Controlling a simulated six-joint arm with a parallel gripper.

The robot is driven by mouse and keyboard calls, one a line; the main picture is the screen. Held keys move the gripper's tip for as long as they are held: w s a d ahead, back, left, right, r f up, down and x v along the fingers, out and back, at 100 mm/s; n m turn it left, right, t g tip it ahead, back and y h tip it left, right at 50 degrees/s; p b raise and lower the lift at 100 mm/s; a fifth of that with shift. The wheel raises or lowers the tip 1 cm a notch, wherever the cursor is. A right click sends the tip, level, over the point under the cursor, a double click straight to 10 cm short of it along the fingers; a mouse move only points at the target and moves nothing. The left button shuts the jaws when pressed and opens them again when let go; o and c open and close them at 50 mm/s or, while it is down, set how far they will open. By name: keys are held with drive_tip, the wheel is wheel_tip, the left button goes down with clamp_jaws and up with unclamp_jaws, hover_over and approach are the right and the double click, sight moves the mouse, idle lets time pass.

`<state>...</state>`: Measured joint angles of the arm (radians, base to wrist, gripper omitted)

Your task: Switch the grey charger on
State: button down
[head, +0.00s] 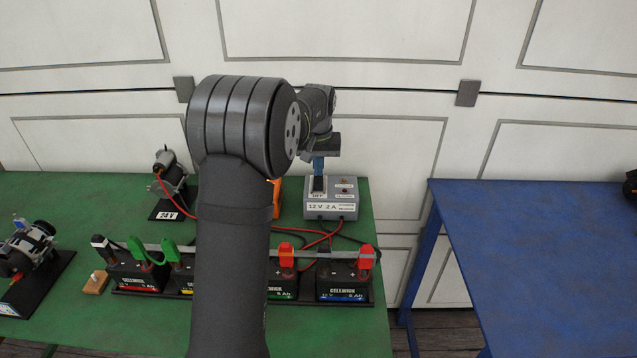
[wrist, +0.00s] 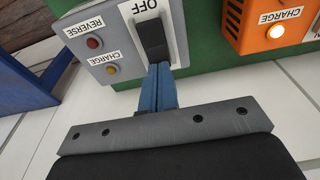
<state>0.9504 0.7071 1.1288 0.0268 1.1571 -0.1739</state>
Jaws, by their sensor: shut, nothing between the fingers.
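The grey charger (head: 345,192) stands at the back right of the green table, with a "12 V 2 A" label on its front. In the wrist view the grey charger (wrist: 128,50) shows its black switch (wrist: 152,38) beside an "OFF" label. Its red REVERSE lamp and its amber CHARGE lamp look unlit. My gripper (head: 319,172) is above the charger's left part, its blue fingers pointing down at the switch. In the wrist view my gripper (wrist: 158,70) is shut and empty, its tips right at the switch's near end; I cannot tell whether they touch it.
An orange charger (wrist: 258,12), its CHARGE lamp glowing, stands beside the grey one, mostly behind my arm in the head view. Batteries (head: 345,284) with red and green clamps stand in front. A motor (head: 170,178) is at left. A blue table (head: 540,260) stands right.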

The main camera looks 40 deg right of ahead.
sight(318, 178)
drive_tip(key=shift+f, duration=0.65)
drive_tip(key=shift+r, duration=3.55)
drive_tip(key=shift+f, duration=0.1)
wheel_tip(318, 178, down, 7)
drive_tip(key=shift+r, duration=0.1)
